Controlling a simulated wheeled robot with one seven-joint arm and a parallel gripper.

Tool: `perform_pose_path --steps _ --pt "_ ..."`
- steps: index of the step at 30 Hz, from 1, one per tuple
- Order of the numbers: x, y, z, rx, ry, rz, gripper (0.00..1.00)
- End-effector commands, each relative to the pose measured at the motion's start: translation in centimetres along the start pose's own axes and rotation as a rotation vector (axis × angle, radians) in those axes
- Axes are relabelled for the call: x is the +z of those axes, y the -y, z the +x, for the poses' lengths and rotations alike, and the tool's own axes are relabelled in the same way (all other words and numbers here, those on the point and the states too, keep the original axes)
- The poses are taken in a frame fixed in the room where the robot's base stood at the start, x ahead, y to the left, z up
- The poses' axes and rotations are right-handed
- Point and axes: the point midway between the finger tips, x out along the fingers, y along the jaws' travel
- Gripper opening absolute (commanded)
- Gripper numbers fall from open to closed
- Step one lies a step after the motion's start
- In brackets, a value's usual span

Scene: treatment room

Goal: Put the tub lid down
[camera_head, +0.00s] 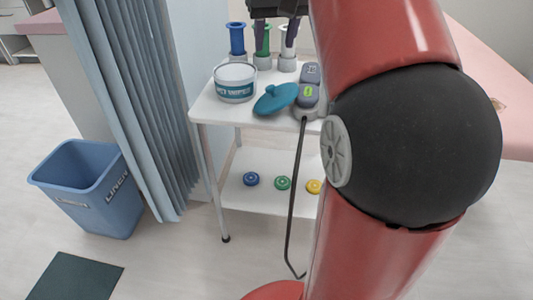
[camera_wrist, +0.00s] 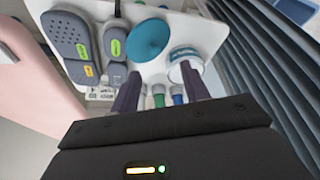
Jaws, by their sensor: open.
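The teal tub lid (camera_head: 275,99) with a small knob is on the white trolley top (camera_head: 205,108). It looks tilted in the head view, between the tub and a grey device; whether it touches either is unclear. It also shows in the wrist view (camera_wrist: 150,40). The white tub (camera_head: 235,83) with a teal label stands upright to its left, without a lid on it. My gripper (camera_head: 277,30) is open and empty above the back of the trolley, apart from the lid. Its two fingers (camera_wrist: 160,90) show in the wrist view.
Blue, green and white holders (camera_head: 263,45) stand at the trolley's back, near my fingers. A grey device (camera_head: 307,95) with a green display is right of the lid. Colored discs (camera_head: 282,183) lie on the lower shelf. A curtain (camera_head: 135,90) and blue bin (camera_head: 95,190) are left.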

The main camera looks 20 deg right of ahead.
Motion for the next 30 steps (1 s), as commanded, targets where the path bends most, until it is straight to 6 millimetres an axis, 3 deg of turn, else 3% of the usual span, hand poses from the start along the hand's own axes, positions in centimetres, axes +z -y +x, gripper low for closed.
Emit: perform_pose_path --steps 1,6,12,15,18,21,30 --pt "2.5 1.3 0.3 -0.008 -0.014 -0.018 0.46" --pt "10.6 4.6 3.3 -0.028 -0.067 -0.067 0.46" --pt "20.2 6.8 8.6 -0.049 -0.119 -0.120 0.46" --pt "23.5 7.2 10.8 -0.055 -0.138 -0.139 0.46" --pt "25.6 7.3 12.3 -0.059 -0.147 -0.150 0.46" --pt "26.4 7.4 13.0 -0.061 -0.152 -0.153 0.46" --pt "26.5 7.4 13.1 -0.061 -0.151 -0.153 0.46"
